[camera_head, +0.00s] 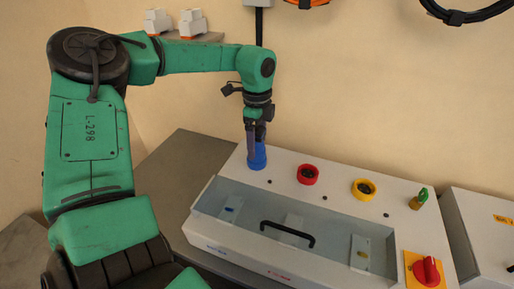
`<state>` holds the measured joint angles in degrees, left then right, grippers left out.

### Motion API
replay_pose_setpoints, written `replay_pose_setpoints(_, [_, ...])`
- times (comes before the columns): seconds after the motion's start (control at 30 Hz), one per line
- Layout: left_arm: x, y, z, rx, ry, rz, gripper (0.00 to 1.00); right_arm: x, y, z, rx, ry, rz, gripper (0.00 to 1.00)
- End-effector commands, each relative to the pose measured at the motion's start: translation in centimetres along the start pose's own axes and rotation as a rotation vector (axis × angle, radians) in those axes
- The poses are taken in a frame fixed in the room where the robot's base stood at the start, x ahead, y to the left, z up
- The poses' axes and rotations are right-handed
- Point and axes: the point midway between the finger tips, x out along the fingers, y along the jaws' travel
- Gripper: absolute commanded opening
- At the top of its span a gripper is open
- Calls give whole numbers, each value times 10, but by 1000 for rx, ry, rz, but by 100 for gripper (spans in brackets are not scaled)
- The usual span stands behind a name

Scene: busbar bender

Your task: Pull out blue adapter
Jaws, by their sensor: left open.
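A blue adapter (257,158) sits upright at the left end of the white machine's sloped top (330,166). My left gripper (257,143) points down right over the adapter, its dark fingers at the adapter's upper part. The gripper is open, and I cannot tell whether a finger touches the adapter. The fingers hide part of the adapter's top. My right gripper is not in view.
A red ring socket (308,174), a yellow ring socket (363,188) and a green key-like part (419,199) stand to the right. A clear cover with a black handle (287,234) lies in front. A red rotary switch (427,270) is at front right.

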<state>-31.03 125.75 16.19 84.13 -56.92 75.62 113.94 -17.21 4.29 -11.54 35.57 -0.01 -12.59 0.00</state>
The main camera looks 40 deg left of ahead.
Motion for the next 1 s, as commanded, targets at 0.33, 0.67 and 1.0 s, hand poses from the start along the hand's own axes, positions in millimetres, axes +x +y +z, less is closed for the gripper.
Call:
replay_pose_setpoints(0.33, [0,0,0,0,0,0,19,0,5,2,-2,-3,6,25])
replay_pose_setpoints(0.67, [-7,0,0,0,1,-2,0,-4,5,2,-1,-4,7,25])
replay_pose_setpoints(1.0, [-20,-1,0,0,0,-3,0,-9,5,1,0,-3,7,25])
